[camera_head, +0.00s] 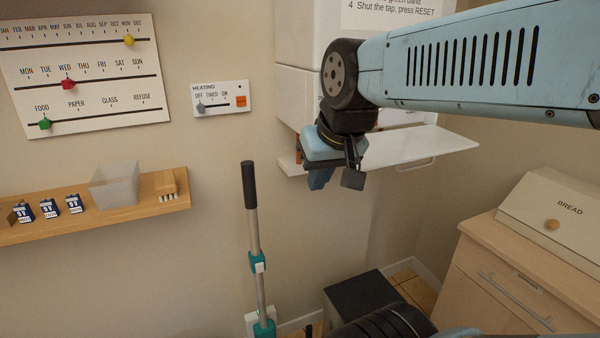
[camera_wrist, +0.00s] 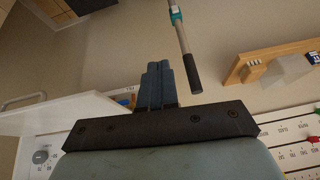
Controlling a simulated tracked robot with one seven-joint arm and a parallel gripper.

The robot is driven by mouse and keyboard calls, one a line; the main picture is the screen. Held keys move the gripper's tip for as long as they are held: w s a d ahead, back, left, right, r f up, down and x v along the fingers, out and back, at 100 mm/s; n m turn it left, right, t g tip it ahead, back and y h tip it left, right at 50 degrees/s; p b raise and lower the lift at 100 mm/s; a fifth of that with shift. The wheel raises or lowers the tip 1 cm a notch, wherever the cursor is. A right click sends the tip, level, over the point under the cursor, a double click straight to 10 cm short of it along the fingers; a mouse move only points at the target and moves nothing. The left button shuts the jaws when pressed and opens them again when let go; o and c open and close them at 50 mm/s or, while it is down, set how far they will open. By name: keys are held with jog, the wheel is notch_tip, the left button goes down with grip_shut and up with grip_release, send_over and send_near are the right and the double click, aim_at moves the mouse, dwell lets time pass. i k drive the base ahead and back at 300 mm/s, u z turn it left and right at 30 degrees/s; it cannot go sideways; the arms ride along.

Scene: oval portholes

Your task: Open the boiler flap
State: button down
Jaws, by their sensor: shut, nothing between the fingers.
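The white boiler (camera_head: 300,60) hangs on the wall, partly hidden behind my arm. Its white flap (camera_head: 430,147) stands out from the boiler's lower part, roughly level, with a bar handle (camera_head: 415,165) at its front edge. My gripper (camera_head: 320,180) is shut and empty, pointing down by the flap's left end and covering part of it. In the wrist view my closed blue fingers (camera_wrist: 158,75) are in the middle, with the flap (camera_wrist: 60,115) and its handle (camera_wrist: 24,101) to the left. I cannot tell whether my gripper touches the flap.
A heating control (camera_head: 220,98) and a calendar board (camera_head: 80,70) are on the wall. A shelf (camera_head: 100,213) holds a tray, a brush and several small boxes. A pole with a black grip (camera_head: 249,185) stands below left. A bread box (camera_head: 550,220) sits on a cabinet at right.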

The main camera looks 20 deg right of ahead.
aim_at(394, 148)
jog(key=k, duration=0.45)
jog(key=z, duration=0.65)
jog(key=k, duration=1.45)
jog(key=u, duration=0.55)
jog(key=i, duration=1)
jog(key=z, duration=0.1)
